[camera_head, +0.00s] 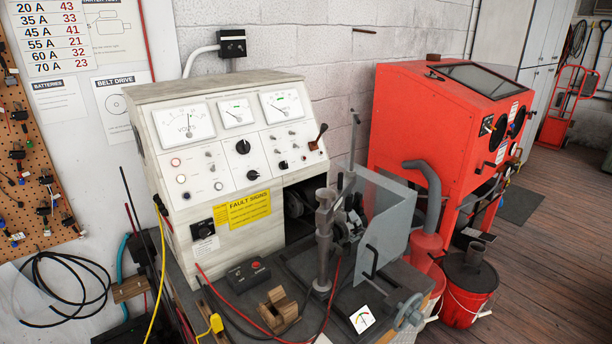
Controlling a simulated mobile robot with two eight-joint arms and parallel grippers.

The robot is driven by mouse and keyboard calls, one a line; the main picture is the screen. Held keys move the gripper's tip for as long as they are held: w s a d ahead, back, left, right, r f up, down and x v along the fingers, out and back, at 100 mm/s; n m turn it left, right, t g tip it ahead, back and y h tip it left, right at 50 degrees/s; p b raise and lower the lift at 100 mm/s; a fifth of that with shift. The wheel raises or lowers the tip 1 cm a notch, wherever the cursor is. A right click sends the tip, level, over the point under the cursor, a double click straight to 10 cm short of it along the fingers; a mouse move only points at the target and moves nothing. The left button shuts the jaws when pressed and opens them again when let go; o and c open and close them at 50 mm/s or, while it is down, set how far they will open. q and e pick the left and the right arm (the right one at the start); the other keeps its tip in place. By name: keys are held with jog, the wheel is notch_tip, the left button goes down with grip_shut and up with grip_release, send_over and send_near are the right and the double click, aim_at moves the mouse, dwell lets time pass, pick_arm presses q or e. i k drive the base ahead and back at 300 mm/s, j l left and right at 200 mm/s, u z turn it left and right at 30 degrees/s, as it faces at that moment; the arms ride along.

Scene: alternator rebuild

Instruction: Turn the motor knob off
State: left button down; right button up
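The white test bench (160,105) stands at the centre left, with a sloped control panel. A large black knob (243,147) sits mid-panel and a smaller black knob (253,175) is below it. A black rotary switch (203,229) is on the lower front, left of the yellow "FAULT SIGNS" label (249,209). The labels by the knobs are too small to read, so I cannot tell which is the motor knob or its setting. Neither of my grippers is in view.
A black box with a red button (248,273), a wooden block (278,309) and cables lie on the bench top. A metal post (324,240) and clear shield (382,215) stand at its right. A red cabinet (410,125) and red bucket (467,305) are farther right.

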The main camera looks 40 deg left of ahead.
aim_at(251, 175)
jog(key=i+l+z, duration=0.2)
jog(key=z, duration=0.15)
jog(key=i+l+z, duration=0.45)
jog(key=l+z, duration=0.25)
jog(key=i+u, duration=0.3)
jog(key=u, duration=0.15)
jog(key=i+u, duration=0.25)
jog(key=u, duration=0.2)
jog(key=i+l+u, duration=0.15)
jog(key=i+u, duration=0.15)
jog(key=u, duration=0.15)
jog(key=i+u, duration=0.1)
jog(key=u, duration=0.8)
jog(key=i+l+u, duration=0.1)
jog(key=u, duration=0.35)
jog(key=l+u, duration=0.1)
jog(key=u, duration=0.35)
jog(key=i+u, duration=0.1)
jog(key=u, duration=0.35)
jog(key=l+u, duration=0.1)
jog(key=u, duration=0.3)
jog(key=i+l+u, duration=0.1)
jog(key=u, duration=0.35)
jog(key=l+u, duration=0.15)
jog(key=u, duration=0.25)
